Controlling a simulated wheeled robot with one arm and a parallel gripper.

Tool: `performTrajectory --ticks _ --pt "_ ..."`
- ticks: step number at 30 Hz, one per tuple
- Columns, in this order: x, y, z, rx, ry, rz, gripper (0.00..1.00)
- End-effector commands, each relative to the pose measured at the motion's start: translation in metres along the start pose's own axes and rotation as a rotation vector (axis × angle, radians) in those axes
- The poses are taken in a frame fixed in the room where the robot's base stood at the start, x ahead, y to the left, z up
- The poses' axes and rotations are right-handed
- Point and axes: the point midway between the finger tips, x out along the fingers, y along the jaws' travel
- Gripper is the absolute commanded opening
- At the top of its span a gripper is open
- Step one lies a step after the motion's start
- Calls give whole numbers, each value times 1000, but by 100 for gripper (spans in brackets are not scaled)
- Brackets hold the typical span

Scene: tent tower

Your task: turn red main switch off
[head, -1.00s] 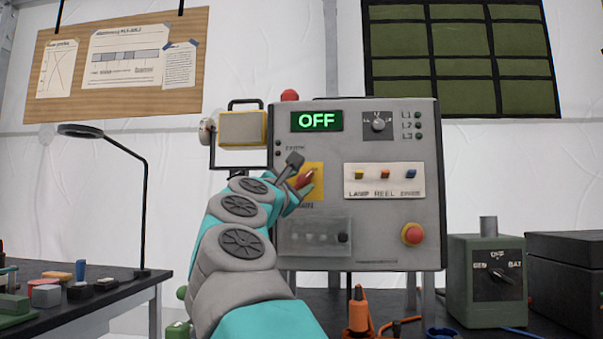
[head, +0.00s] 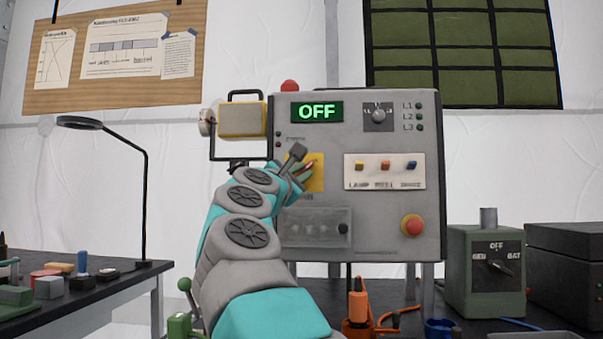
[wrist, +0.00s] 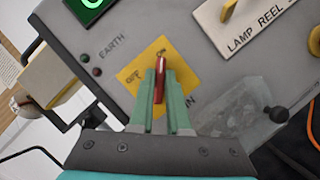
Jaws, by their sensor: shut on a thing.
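The red main switch (wrist: 160,79) sits on a yellow plate (wrist: 140,72) on the grey control panel (head: 380,233). In the wrist view, the green fingers of my gripper (wrist: 160,90) are shut on the switch handle, one on each side. The handle points toward the "ON" mark at the top of the plate; the "OFF" mark lies to its left. In the head view, my arm and gripper (head: 307,172) cover most of the plate and switch. The green display (head: 317,111) on the panel reads "OFF".
A rotary selector (head: 378,117), a row of coloured switches (head: 385,165) and a red push button (head: 412,225) are on the same panel. A yellow lamp (head: 242,120) stands at its left edge. A green battery box (head: 485,270) stands to the right.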

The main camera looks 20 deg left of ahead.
Motion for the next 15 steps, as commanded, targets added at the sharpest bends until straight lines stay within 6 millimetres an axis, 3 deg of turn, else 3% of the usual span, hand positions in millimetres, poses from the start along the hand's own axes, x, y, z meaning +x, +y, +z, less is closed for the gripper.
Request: performTrajectory --ticks 15 --pt "0 -2 0 -58 -1 24 0"
